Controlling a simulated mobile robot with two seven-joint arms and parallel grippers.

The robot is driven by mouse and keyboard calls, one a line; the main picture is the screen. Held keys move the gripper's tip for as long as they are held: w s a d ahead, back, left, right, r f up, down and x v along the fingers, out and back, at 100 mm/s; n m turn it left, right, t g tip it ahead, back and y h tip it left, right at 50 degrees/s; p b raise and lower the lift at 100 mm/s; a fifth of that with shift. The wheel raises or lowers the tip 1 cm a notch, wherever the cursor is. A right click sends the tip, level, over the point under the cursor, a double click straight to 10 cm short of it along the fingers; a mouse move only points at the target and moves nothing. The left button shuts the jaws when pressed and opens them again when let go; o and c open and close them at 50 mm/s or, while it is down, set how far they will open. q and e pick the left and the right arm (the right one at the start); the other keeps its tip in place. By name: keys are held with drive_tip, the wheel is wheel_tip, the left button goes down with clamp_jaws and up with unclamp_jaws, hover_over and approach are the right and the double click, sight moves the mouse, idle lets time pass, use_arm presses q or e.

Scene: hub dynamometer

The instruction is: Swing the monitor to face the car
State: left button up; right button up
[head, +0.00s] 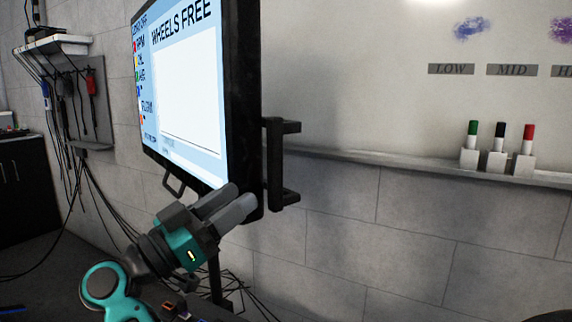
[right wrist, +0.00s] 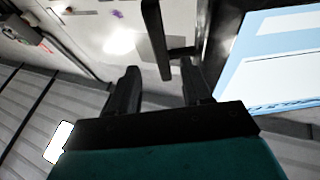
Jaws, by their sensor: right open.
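The monitor (head: 190,85) has a black frame and a lit screen reading "WHEELS FREE". It is seen at a steep angle, its screen turned to the left in the head view. A black bracket-shaped handle (head: 275,165) stands out from its right edge. My right gripper (head: 241,197) is open and empty at the monitor's lower right corner, left of the handle's lower end. In the right wrist view, the handle (right wrist: 154,35) lies just beyond the two spread fingers (right wrist: 160,72), and the monitor (right wrist: 275,65) is at right. My left gripper is out of view. No car shows.
A whiteboard (head: 390,75) with a ledge (head: 400,168) holding green, black and red markers (head: 498,145) is on the wall behind. The space right of the handle looks clear.

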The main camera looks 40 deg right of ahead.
sight(280, 167)
drive_tip(key=x, duration=1.1)
drive_tip(key=shift+b, duration=0.3)
drive_tip(key=shift+c, duration=0.3)
clamp_jaws()
